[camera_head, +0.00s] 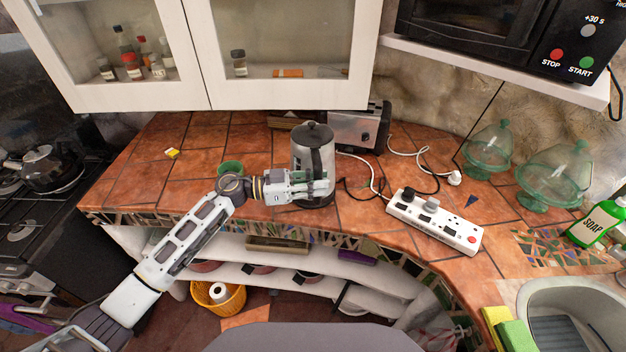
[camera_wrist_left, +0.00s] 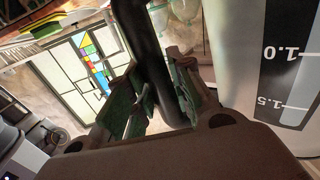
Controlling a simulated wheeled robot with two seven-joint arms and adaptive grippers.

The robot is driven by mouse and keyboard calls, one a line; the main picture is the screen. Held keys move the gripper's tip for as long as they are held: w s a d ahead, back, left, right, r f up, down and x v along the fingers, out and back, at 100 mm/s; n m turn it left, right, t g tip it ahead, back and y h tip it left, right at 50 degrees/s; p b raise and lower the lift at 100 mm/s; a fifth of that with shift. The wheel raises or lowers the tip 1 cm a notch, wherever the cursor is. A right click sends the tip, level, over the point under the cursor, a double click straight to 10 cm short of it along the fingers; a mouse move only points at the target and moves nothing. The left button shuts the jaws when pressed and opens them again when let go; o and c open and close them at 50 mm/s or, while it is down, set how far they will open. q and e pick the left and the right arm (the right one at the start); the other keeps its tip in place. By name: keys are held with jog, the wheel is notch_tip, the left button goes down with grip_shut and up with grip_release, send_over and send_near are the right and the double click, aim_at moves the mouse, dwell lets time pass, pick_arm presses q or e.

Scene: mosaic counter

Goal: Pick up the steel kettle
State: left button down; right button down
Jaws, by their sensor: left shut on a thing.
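The steel kettle (camera_head: 301,156) stands upright on the tiled counter in the head view, with a black lid and a dark handle. My left gripper (camera_head: 322,187) comes in from the left and is at the kettle's front, shut on the handle. In the left wrist view the black handle (camera_wrist_left: 152,50) runs between the fingers (camera_wrist_left: 155,100), and the kettle's steel side with its level window (camera_wrist_left: 290,70) fills the right. The kettle's lower front is partly hidden by the gripper in the head view. My right gripper is not in view.
A toaster (camera_head: 352,128) stands close behind the kettle. A white power strip (camera_head: 435,222) with cords lies to the right. A green cup (camera_head: 230,169) is left, behind my arm. Green glass domes (camera_head: 556,172) stand far right. Cabinets (camera_head: 290,95) hang above.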

aim_at(318, 164)
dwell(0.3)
pick_arm(q)
jog(key=shift+w+r, duration=0.2)
jog(key=shift+r, duration=0.1)
jog(key=shift+s+r, duration=0.1)
jog(key=shift+r, duration=4.9)
jog(key=c, duration=1.9)
grip_release()
grip_shut()
jog(key=shift+f, duration=0.1)
